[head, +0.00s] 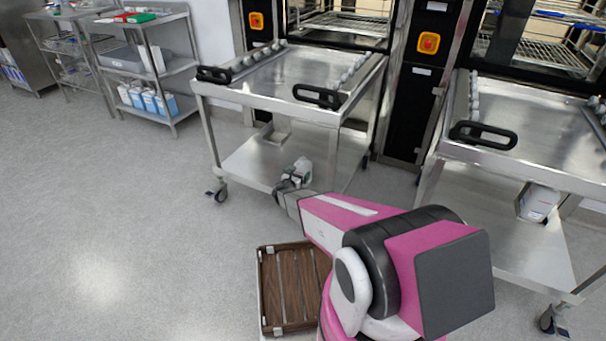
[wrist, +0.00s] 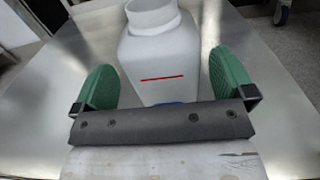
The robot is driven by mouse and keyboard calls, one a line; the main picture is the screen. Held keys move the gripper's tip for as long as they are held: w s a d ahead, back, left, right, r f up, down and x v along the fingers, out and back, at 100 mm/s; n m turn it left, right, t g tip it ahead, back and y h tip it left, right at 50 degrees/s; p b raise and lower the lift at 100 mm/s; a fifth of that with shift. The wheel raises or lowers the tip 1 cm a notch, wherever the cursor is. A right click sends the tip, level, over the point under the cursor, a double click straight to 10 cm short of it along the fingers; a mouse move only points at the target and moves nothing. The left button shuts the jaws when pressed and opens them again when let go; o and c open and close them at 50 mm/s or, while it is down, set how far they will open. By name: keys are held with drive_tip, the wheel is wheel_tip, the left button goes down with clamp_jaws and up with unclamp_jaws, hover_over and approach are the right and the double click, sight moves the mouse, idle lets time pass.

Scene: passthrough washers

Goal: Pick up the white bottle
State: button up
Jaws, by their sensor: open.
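The white bottle (wrist: 160,55) stands on the lower shelf of a steel cart, between the two green finger pads of my gripper (wrist: 164,84) in the wrist view. It has a wide open neck and a red line on its side. A gap shows at each side between the pads and the bottle. My gripper is open. In the head view my gripper (head: 290,183) reaches in over the front of the lower shelf, and the bottle (head: 302,168) shows just behind it, partly hidden by it.
The cart's lower shelf (head: 245,165) has bare room around the bottle, and its top (head: 290,80) with black handles is above. A second cart (head: 515,110) stands to the right with a white container (head: 538,202) below. A wooden crate (head: 267,300) is beside my arm. Blue-labelled bottles stand on a far-left rack.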

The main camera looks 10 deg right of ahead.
sight(303, 166)
drive_tip(key=x, duration=0.5)
drive_tip(key=shift+w, duration=0.1)
drive_tip(key=c, duration=0.7)
drive_tip(key=shift+o, duration=0.2)
drive_tip(key=shift+r, duration=0.15)
wheel_tip(303, 166, up, 10)
drive_tip(key=shift+f, duration=0.15)
